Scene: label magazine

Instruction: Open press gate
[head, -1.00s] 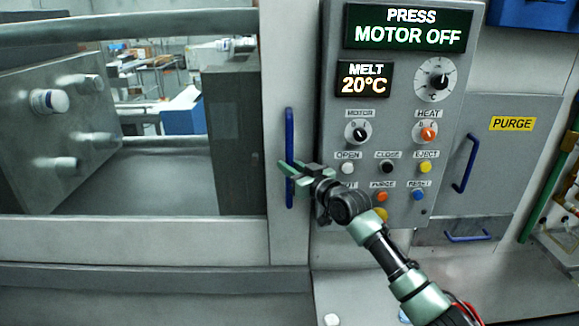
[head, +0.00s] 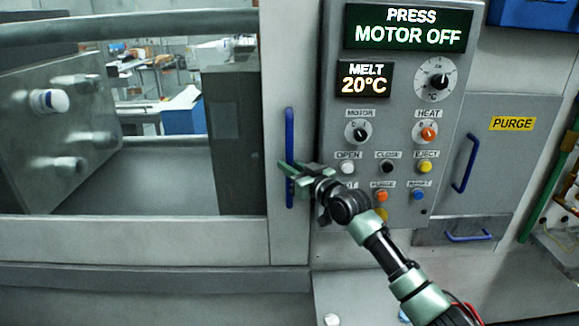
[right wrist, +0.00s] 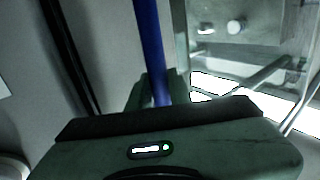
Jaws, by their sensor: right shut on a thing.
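The press gate (head: 130,240) is a grey framed door with a large window, at the left of the head view. Its blue upright handle (head: 289,130) is on the gate's right edge. My right gripper (head: 290,172) is shut on the lower half of this handle. In the right wrist view the blue handle (right wrist: 150,50) runs down between the fingers of my right gripper (right wrist: 160,90). Through the window a grey plate with several round studs (head: 60,130) shows. My left gripper is not in view.
The control panel (head: 395,120) stands right of the handle, with a "MOTOR OFF" display, knobs and buttons; my right arm crosses its lower left part. A purge door (head: 510,150) with a blue handle is farther right. A ledge runs along below.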

